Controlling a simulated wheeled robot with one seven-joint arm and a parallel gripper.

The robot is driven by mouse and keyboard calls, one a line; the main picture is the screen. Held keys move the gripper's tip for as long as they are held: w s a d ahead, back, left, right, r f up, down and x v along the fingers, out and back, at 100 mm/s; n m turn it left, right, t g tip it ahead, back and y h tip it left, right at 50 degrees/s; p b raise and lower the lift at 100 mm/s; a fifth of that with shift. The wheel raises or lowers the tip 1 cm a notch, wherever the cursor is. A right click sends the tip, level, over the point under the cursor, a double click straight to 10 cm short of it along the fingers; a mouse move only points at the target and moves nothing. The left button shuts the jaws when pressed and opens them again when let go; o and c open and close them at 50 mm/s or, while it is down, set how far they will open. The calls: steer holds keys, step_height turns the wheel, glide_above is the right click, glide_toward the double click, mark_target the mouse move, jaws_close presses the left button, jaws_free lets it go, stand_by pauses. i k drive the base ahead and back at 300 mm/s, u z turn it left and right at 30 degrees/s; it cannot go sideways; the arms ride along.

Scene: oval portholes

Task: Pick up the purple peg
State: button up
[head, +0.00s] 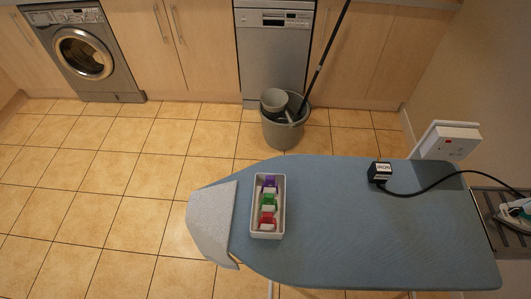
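A purple peg (270,183) lies at the far end of a small white tray (281,232) on the blue ironing board (350,235). A green peg (268,200) lies in the middle of the tray, and a red peg (267,219) lies at its near end. Whitish pieces show between the coloured ones; I cannot tell whether they belong to the pegs. My gripper is not in this head view.
A grey cloth (212,220) hangs over the board's left end. A black plug (380,172) with a cable stands on its right. A grey bucket (284,132) with a mop handle stands behind. Tiled floor (110,200) is clear at left.

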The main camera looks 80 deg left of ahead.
mark_target(270, 181)
steer(key=u, duration=3.1)
steer(key=k, duration=0.5)
steer(key=u, duration=1.3)
steer(key=i, duration=1.7)
steer(key=z, duration=2.4)
